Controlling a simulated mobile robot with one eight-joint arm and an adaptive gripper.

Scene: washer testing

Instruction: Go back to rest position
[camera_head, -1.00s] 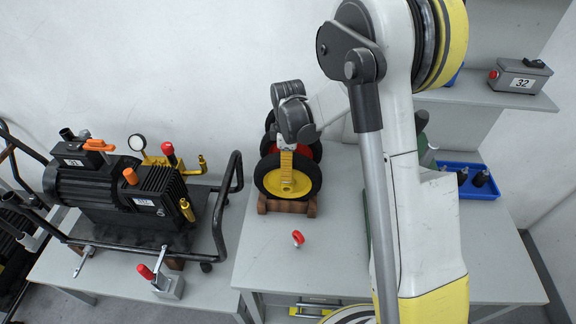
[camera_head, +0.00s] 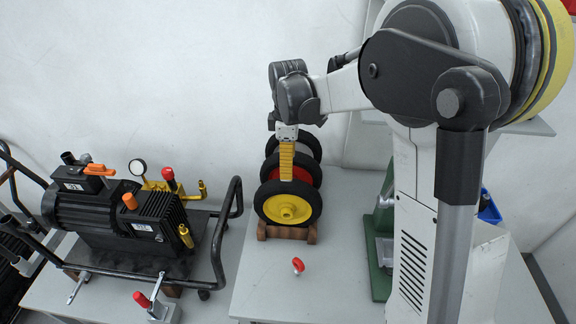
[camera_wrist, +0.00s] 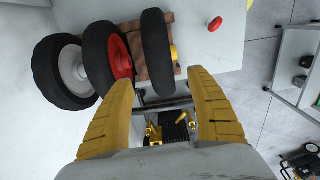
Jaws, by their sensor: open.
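My gripper (camera_head: 287,160) is open and empty, with yellow fingers pointing down. In the head view it is in front of the upper part of the wheels; the wrist view (camera_wrist: 160,78) shows its two fingers apart with nothing between them. The wheels stand in a row on a wooden rack (camera_head: 287,234). The front wheel has a yellow hub (camera_head: 287,208), the middle one a red hub (camera_wrist: 121,57), the back one a pale hub (camera_wrist: 76,66). The gap between fingers and tyres is hard to judge. My bent arm fills the right of the head view.
A black pump (camera_head: 120,212) in a tubular frame stands on the left table. A red button (camera_head: 298,265) lies in front of the rack. A green machine (camera_head: 383,240) and a blue tray (camera_head: 489,207) are partly hidden by my arm. A wall is behind.

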